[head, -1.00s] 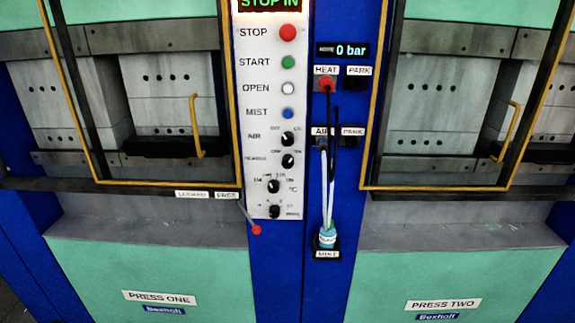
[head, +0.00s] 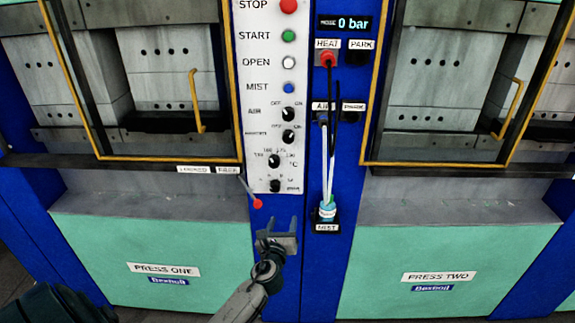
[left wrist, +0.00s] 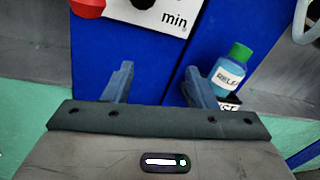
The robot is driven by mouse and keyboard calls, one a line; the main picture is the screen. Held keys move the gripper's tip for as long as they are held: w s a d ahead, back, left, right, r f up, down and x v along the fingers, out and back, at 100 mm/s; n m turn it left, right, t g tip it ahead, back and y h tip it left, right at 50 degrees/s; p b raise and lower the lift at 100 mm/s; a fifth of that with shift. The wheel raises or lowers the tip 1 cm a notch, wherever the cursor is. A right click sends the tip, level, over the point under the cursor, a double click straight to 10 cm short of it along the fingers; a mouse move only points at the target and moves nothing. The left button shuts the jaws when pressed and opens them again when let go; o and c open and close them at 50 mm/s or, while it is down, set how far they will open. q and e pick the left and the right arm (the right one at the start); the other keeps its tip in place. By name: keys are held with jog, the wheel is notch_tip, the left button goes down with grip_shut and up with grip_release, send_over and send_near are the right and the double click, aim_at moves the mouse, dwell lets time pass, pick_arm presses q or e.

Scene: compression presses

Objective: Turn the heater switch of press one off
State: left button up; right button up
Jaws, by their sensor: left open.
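The white control panel (head: 264,100) stands between the two presses, beside press one (head: 150,250). Its second knob down, the black heater switch (head: 288,136), sits under the air knob (head: 288,114), with small OFF and ON marks above. Its pointer is too small to read surely. My left gripper (head: 277,228) is open and empty, below the panel and well below the switch. In the left wrist view, its two fingers (left wrist: 158,85) are apart with nothing between them; only the panel's bottom edge (left wrist: 150,12) shows, and the switch is out of view. My right gripper is not seen.
A red-ended lever (head: 257,203) sticks out just above my left gripper. A green-capped bottle (head: 327,211) stands in a holder to its right, with hoses above it. Yellow handles (head: 195,100) stand on the press doors. Two more knobs lie below the switch.

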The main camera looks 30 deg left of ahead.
aim_at(288, 141)
pick_arm(q)
notch_tip(288, 141, up, 19)
jog(key=s+m+t+y, duration=0.1)
jog(key=m+t+y, duration=0.1)
jog(key=m+t, duration=0.25)
jog(key=shift+m+g, duration=0.25)
jog(key=shift+m, duration=0.2)
jog(key=p+x, duration=0.3)
jog(key=x, duration=0.7)
jog(key=shift+w+d+r, duration=0.15)
jog(key=shift+w+r, duration=0.05)
jog(key=shift+w, duration=0.05)
jog(key=shift+y, duration=0.4)
jog(key=c, duration=1)
